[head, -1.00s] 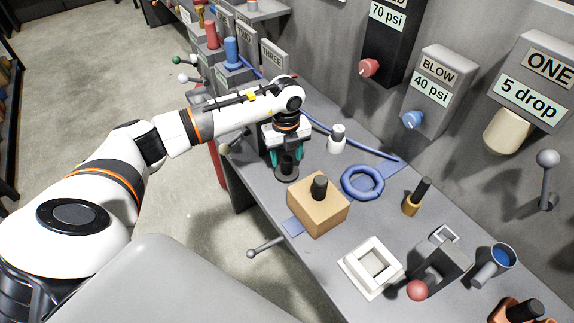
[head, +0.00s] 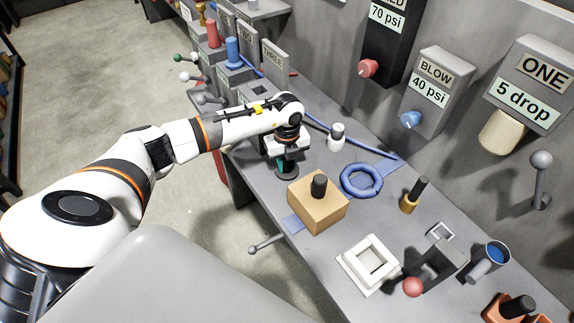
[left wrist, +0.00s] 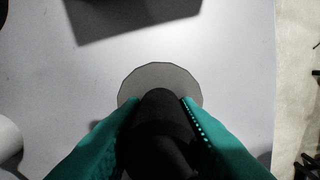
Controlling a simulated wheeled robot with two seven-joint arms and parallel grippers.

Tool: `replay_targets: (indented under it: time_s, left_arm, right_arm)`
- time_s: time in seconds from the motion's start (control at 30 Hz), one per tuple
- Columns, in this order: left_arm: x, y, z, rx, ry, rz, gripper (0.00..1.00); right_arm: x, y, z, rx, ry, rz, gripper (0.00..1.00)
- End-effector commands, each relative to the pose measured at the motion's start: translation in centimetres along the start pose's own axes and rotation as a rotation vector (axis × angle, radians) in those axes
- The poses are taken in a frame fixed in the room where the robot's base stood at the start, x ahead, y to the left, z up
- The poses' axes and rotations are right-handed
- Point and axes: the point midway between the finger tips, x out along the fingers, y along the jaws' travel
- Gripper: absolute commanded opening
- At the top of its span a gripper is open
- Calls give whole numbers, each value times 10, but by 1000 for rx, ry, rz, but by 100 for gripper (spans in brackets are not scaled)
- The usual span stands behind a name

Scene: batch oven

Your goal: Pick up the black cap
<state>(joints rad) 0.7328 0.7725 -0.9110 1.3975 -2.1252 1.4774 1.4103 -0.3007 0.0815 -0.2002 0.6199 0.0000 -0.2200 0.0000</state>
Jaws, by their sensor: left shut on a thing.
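The black cap (left wrist: 160,130) is a dark rounded upright piece between the teal fingers in the left wrist view. My left gripper (head: 288,164) points down over the bench, left of the tan block, and is shut on the cap. A round grey disc (left wrist: 160,80) shows under the cap. Whether the cap touches the disc cannot be told. In the head view the gripper mostly hides the cap. My right gripper is not in view.
A tan block (head: 317,208) with a black knob stands just right of the gripper. A white bottle (head: 337,138) and a blue ring (head: 361,181) are nearby. A white square frame (head: 370,265) lies further right. The bench front edge is close.

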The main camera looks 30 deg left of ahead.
Motion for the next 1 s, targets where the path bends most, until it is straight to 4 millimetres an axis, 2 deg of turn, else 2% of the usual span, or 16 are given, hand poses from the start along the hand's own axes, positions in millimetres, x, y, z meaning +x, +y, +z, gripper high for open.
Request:
replay_targets:
  time_s: [0.13,0.23,0.5,0.7,1.0]
  left_arm:
    - [-3,0,0,0,1,1,5]
    - [-13,0,-1,-1,2,3,5]
    - [-66,1,-1,1,4,4,5]
    - [-94,1,-1,-1,2,3,5]
    - [-101,0,0,0,0,0,5]
  right_arm:
    - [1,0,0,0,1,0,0]
    - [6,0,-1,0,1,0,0]
    - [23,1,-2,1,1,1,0]
    - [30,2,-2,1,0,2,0]
    - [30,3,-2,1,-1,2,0]
